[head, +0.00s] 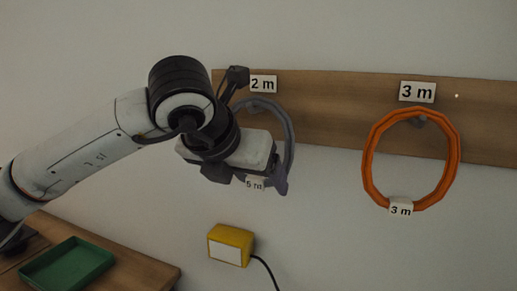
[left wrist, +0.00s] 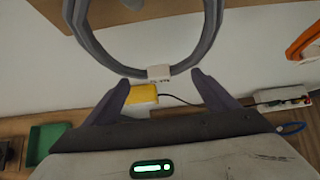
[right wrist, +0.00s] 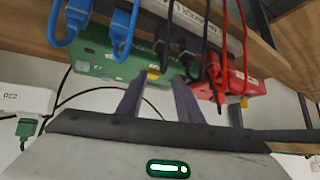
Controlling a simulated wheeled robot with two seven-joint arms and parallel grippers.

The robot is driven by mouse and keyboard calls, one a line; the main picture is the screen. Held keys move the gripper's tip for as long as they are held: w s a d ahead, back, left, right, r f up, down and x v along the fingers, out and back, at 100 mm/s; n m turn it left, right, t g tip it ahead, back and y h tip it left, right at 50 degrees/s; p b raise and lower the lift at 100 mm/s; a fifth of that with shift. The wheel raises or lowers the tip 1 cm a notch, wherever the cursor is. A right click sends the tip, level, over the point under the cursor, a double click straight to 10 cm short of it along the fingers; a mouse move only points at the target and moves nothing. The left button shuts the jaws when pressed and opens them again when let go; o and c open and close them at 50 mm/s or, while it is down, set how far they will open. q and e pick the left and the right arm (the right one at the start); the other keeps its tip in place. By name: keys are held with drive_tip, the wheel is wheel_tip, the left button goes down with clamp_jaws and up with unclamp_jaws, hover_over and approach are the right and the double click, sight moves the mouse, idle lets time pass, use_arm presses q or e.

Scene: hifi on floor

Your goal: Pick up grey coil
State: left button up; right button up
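The grey coil (head: 290,142) hangs on the wooden board below the "2 m" label, partly hidden behind my left gripper in the head view. Its tag there reads "5 m". In the left wrist view the coil (left wrist: 190,60) hangs ahead, with its white tag (left wrist: 160,72) at the bottom, between and beyond the fingertips. My left gripper (left wrist: 160,88) is open with nothing between its fingers. My right gripper (right wrist: 160,85) is open, out of the head view, facing a green device (right wrist: 105,58) with cables; no held object shows.
An orange coil (head: 372,160) hangs on the board (head: 330,105) to the right, under a "3 m" label (head: 417,92). A yellow box (head: 230,245) with a black cable is on the wall below. A green tray (head: 68,264) lies on the wooden table at lower left.

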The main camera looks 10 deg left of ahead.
use_arm(q)
drive_tip(key=c, duration=2)
use_arm(e)
drive_tip(key=shift+s, duration=0.1)
use_arm(q)
drive_tip(key=shift+o, duration=0.2)
drive_tip(key=shift+r, duration=0.1)
use_arm(e)
drive_tip(key=shift+f, duration=0.1)
